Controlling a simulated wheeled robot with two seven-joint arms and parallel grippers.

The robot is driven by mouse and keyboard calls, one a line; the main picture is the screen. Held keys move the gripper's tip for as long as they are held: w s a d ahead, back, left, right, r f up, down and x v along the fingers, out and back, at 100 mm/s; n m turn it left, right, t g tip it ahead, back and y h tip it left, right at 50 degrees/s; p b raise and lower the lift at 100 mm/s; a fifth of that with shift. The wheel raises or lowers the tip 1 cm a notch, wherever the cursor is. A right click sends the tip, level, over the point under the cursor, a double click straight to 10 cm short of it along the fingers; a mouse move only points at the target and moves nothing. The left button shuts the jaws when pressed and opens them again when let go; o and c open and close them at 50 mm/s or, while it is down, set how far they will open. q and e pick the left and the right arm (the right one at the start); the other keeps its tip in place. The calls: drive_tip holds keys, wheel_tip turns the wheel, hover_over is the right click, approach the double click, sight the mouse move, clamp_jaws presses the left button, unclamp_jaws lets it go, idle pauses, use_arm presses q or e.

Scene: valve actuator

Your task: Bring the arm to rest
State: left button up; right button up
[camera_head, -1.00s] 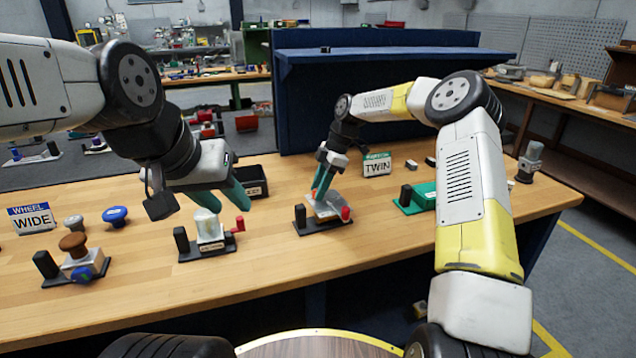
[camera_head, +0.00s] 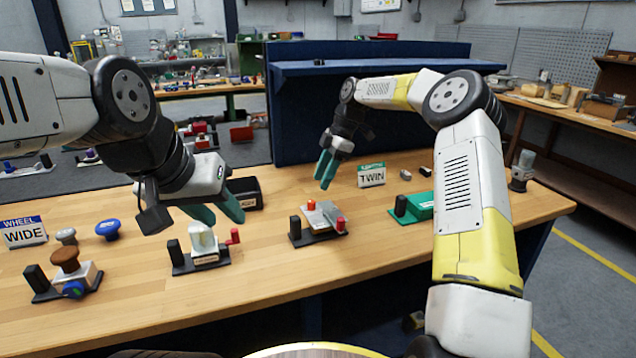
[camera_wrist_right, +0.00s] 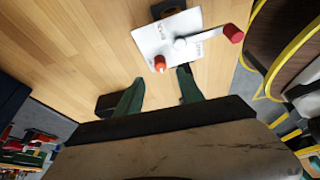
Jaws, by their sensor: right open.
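My right gripper (camera_head: 326,169) is open and empty, with teal fingers pointing down. It is raised above and slightly behind a valve unit (camera_head: 322,218) with a metal body, an orange knob (camera_head: 311,205) and a red-ended handle. In the right wrist view the open fingers (camera_wrist_right: 158,88) point toward this unit's white plate (camera_wrist_right: 165,40), apart from it; its red handle end (camera_wrist_right: 234,33) sticks out to the right. My left gripper (camera_head: 222,214) has its teal fingers spread, above and behind a pale-topped valve unit (camera_head: 202,242), with nothing between them.
A TWIN sign (camera_head: 371,175) and green unit (camera_head: 418,207) are at the right. A dark bin (camera_head: 246,193) stands behind. The front tabletop is mostly clear.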

drive_tip(key=s+d+r+m+t+h, duration=0.35)
drive_tip(key=s+r+m, duration=0.45)
drive_tip(key=s+r, duration=0.65)
drive_tip(key=s+d+m+t, duration=0.1)
drive_tip(key=s+d+m, duration=0.1)
drive_tip(key=s+m, duration=0.2)
drive_tip(key=s+d+f+m+t+y, duration=0.1)
drive_tip(key=s+m, duration=0.3)
drive_tip(key=s, duration=0.7)
drive_tip(key=s+d+f+m+t, duration=0.1)
drive_tip(key=s+d+m+t, duration=0.1)
drive_tip(key=s+d+m, duration=0.2)
drive_tip(key=s, duration=0.3)
drive_tip(key=shift+s, duration=0.15)
